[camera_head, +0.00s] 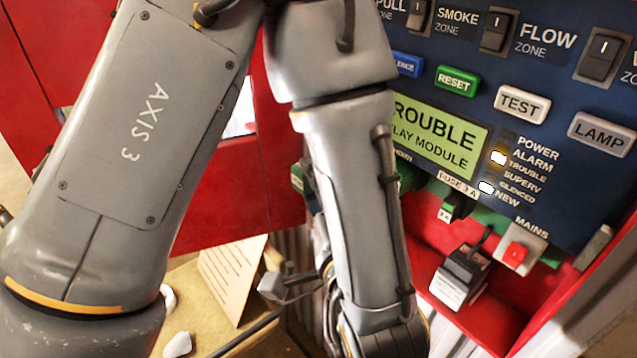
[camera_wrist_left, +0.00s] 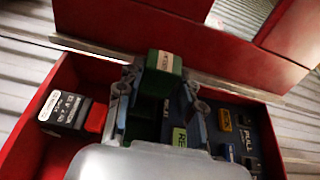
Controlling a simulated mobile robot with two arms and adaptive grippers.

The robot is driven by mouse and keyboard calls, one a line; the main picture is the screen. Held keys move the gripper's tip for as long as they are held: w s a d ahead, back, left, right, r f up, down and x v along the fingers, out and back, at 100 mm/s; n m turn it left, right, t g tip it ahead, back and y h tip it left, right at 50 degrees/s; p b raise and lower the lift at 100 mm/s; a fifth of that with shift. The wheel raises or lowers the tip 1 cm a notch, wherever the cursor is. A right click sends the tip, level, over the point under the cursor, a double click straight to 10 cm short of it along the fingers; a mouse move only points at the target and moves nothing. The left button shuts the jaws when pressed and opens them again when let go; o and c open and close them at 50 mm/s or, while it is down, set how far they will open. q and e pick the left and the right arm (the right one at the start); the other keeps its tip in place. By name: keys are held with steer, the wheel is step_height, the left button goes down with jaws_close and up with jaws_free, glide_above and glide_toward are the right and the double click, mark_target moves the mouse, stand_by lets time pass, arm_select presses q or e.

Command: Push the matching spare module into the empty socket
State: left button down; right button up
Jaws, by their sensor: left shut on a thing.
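My left gripper (camera_wrist_left: 158,84) is shut on a green module (camera_wrist_left: 163,64) with a pale label in the left wrist view. The label's text is too small to read. The module sits between the two fingers, near the front opening of the red cabinet (camera_wrist_left: 68,72). A dark gap (camera_wrist_left: 143,128) shows beyond the fingers; I cannot tell whether it is the empty socket. In the head view my left forearm hides the cabinet's middle, and the gripper cannot be made out. Green parts (camera_head: 455,206) show below the blue panel (camera_head: 480,55). My right gripper is not in view.
The display (camera_head: 436,137) reads "TROUBLE" and "RELAY MODULE", partly hidden. A black-and-white block (camera_head: 461,275) and a red MAINS switch (camera_head: 517,254) stand low in the cabinet, near the arm. A paper card (camera_head: 232,272) stands on a wooden surface (camera_head: 195,283) at lower left.

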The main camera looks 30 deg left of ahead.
arm_select(q)
steer(key=shift+w+d+f+p, duration=0.1)
steer(key=shift+w+d+p, duration=0.3)
steer(key=shift+w, duration=0.45)
steer(key=shift+w+d+r+p, duration=0.1)
steer(key=shift+w+d+p, duration=0.1)
steer(key=shift+w+p, duration=0.55)
steer(key=shift+w+d+f+p, duration=0.1)
steer(key=shift+w+d+p, duration=0.2)
steer(key=shift+w, duration=0.7)
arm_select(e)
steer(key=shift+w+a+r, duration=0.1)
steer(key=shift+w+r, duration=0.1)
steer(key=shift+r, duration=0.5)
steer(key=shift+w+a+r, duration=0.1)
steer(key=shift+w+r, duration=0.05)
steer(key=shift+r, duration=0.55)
arm_select(q)
steer(key=shift+p, duration=0.35)
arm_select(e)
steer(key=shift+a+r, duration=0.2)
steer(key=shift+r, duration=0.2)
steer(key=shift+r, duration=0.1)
arm_select(q)
steer(key=shift+p, duration=0.35)
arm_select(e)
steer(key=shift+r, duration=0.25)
